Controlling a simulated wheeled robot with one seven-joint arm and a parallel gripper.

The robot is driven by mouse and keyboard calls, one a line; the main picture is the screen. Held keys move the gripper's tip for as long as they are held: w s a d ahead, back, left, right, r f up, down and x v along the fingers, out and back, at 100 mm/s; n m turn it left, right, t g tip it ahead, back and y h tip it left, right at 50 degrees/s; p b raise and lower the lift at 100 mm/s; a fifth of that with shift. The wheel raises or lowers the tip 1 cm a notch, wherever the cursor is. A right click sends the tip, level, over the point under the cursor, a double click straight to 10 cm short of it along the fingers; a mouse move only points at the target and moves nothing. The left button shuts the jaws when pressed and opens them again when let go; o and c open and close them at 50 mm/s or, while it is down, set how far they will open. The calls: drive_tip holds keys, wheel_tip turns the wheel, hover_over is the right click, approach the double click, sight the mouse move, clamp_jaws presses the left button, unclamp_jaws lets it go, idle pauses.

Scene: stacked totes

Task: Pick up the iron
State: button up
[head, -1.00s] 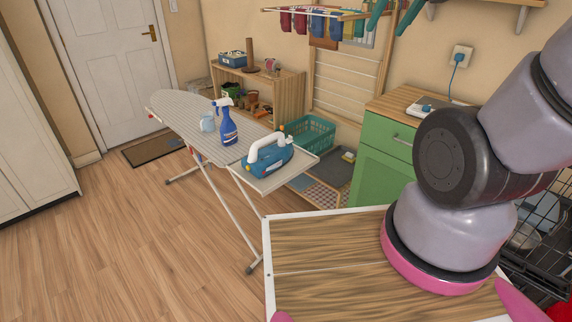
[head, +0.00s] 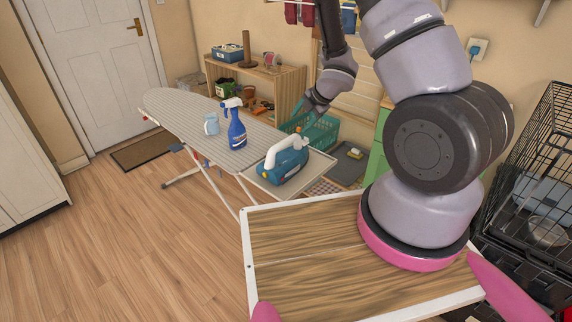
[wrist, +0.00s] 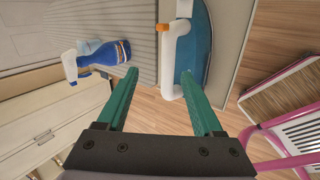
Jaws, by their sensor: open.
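The iron (head: 290,165) has a blue body, a white handle and an orange knob. It sits on the pale rest plate (head: 262,182) at the near end of the ironing board (head: 195,115). In the wrist view the iron (wrist: 198,45) is at the top, right of centre, with its white handle to the left. My gripper (wrist: 160,75) has two teal fingers, spread apart with nothing between them. The right finger overlaps the iron's lower end in that view; I cannot tell whether they touch. In the head view my gripper is above and behind the iron, its fingers hard to make out.
A blue spray bottle (head: 237,132) and a pale blue cup (head: 212,124) stand on the board, left of the iron. A teal basket (head: 318,132) and a wooden shelf (head: 285,88) are behind. A wire crate (head: 535,180) stands at right. The floor at left is clear.

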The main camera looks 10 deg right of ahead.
sight(289, 139)
drive_tip(key=shift+n, duration=0.5)
drive_tip(key=f, duration=0.2)
drive_tip(key=a+f, duration=0.1)
drive_tip(key=w+a+f, duration=0.1)
drive_tip(key=f, duration=0.1)
drive_tip(key=shift+f, duration=0.3)
drive_tip(key=shift+x, duration=3.15)
drive_tip(key=shift+s, duration=0.1)
clamp_jaws()
drive_tip(key=shift+r, duration=0.1)
